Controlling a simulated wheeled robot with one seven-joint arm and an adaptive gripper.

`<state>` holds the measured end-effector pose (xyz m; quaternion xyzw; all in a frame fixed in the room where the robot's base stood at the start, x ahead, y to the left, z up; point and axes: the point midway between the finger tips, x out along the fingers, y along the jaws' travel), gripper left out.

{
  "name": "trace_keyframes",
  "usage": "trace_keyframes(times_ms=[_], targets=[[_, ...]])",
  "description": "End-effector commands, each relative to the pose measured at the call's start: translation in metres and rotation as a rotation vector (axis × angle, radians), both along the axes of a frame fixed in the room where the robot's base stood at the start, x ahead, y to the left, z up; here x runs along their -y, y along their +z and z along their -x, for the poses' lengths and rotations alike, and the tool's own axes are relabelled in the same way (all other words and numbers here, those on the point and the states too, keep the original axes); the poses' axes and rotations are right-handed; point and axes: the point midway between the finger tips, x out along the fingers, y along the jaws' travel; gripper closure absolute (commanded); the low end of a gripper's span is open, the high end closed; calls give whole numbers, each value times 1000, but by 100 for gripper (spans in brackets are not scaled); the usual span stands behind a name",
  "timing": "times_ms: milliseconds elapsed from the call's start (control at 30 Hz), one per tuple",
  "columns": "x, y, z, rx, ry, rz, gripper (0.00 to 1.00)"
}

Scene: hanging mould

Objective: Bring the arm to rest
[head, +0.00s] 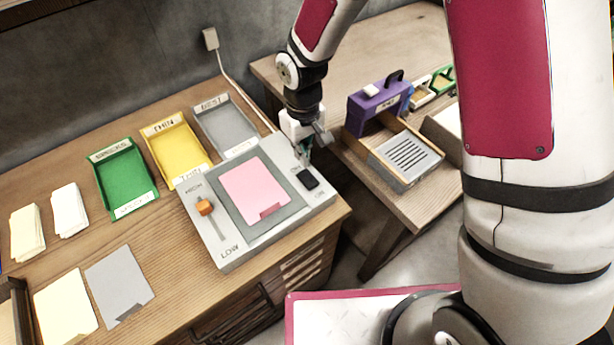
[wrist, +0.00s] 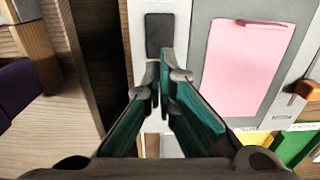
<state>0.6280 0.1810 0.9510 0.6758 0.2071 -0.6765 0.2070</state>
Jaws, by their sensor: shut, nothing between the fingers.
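My gripper (wrist: 161,88) is shut and empty, its fingertips together. In the head view my gripper (head: 306,150) is over the right part of a grey-white panel device (head: 226,253), close to a black rocker switch (head: 307,180). In the wrist view the switch (wrist: 159,35) lies just beyond the fingertips; I cannot tell whether they touch it. A pink sheet (head: 254,188) lies on the device's darker plate (head: 284,220). An orange slider knob (head: 205,208) sits on its left, between the words HIGH and LOW.
Green (head: 124,180), yellow (head: 176,148) and grey (head: 226,125) trays stand behind the device. Card stacks and loose sheets lie at left. A gap separates the tables.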

Motion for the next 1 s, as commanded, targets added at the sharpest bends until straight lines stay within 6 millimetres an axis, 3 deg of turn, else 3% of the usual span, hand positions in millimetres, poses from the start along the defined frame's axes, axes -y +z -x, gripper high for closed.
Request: trace_keyframes(times_ms=[200, 800, 933, 1000], targets=[[0, 12, 0, 2, 0, -1, 100], [0, 12, 0, 1, 0, -1, 100], [12, 38, -3, 31, -27, 2, 100], [23, 62, -4, 58, -53, 4, 100]])
